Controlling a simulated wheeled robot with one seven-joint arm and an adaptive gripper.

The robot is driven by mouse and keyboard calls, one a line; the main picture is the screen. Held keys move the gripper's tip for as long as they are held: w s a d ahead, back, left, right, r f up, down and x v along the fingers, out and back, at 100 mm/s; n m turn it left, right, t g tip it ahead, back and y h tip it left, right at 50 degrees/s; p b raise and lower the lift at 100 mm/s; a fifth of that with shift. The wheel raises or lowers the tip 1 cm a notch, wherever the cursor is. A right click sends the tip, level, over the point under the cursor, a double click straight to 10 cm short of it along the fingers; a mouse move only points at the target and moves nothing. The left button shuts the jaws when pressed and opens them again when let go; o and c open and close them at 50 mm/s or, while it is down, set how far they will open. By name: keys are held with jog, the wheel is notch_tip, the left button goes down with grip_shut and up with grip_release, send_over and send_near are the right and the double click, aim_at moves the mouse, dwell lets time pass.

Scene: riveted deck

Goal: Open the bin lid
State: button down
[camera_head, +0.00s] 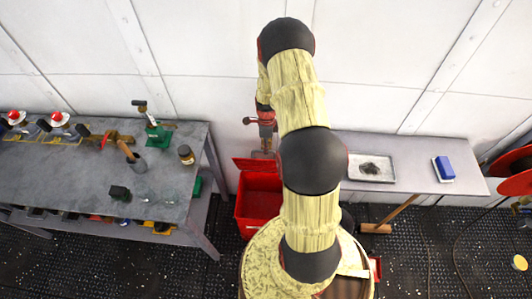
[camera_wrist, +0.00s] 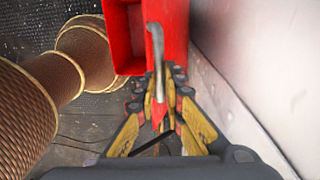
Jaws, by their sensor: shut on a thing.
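The red bin (camera_head: 256,209) stands on the floor between the workbench and the side table. Its lid (camera_head: 255,164) shows as a red panel at the back, tilted up, with part of the inside visible. In the wrist view, the red lid (camera_wrist: 175,28) is at the top beside a dark opening. A grey bent handle (camera_wrist: 157,50) runs down from it between my fingers. My gripper (camera_wrist: 160,88) is shut on this handle. In the head view my gripper (camera_head: 263,150) is small and partly hidden behind my arm, just above the lid.
A workbench (camera_head: 75,175) with tools and a jar (camera_head: 186,154) stands left. A side table (camera_head: 415,155) with a tray (camera_head: 372,168) and a blue-topped block (camera_head: 444,168) stands right. The white wall (camera_head: 200,95) is close behind the bin.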

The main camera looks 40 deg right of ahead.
jog(key=w+d, duration=0.1)
jog(key=d, duration=0.1)
jog(key=w+d+b, duration=0.1)
jog(key=w+d, duration=0.1)
jog(key=shift+w+d+r, duration=0.15)
jog(key=shift+w+r, duration=0.05)
jog(key=shift+w, duration=0.1)
jog(key=c, duration=1.9)
grip_release()
jog(key=shift+r, duration=0.1)
jog(key=shift+w+d+r, duration=0.15)
jog(key=shift+r, duration=1.7)
jog(key=shift+w+d+r, duration=0.1)
jog(key=shift+r, duration=1.75)
